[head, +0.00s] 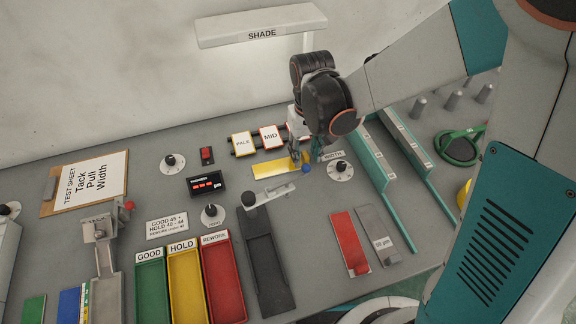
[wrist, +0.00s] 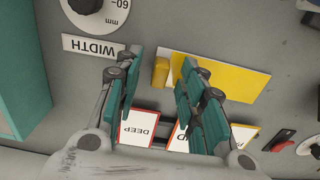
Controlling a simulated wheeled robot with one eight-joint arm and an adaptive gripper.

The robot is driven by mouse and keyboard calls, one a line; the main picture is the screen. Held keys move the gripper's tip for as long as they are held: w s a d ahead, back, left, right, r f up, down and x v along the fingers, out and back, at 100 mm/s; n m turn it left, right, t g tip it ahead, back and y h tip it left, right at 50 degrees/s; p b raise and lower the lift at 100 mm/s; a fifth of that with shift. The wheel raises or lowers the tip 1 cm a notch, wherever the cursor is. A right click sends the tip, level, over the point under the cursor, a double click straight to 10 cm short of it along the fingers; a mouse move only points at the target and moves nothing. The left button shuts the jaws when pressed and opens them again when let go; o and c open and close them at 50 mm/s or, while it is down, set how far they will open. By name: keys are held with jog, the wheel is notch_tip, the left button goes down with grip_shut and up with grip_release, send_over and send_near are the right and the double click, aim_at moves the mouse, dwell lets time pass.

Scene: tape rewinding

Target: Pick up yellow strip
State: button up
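The yellow strip (head: 272,168) lies flat on the grey bench, below the PALE and MID cards in the head view. In the wrist view the yellow strip (wrist: 243,80) has a small raised yellow tab (wrist: 160,71) at its left end. My gripper (head: 305,155) is over that end of the strip. In the wrist view my gripper (wrist: 161,62) is open, with the tab showing between its two teal fingers. The right finger covers part of the strip. Whether a finger touches the tab cannot be told.
The MID card (head: 270,136) and PALE card (head: 242,143) stand just behind the strip. The WIDTH dial (head: 340,170) is to the right, before teal rails (head: 372,160). GOOD, HOLD and REWORK trays (head: 222,280) lie nearer.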

grip_shut()
jog(key=shift+r, duration=0.1)
notch_tip(320, 180, up, 20)
jog(key=p, duration=1.4)
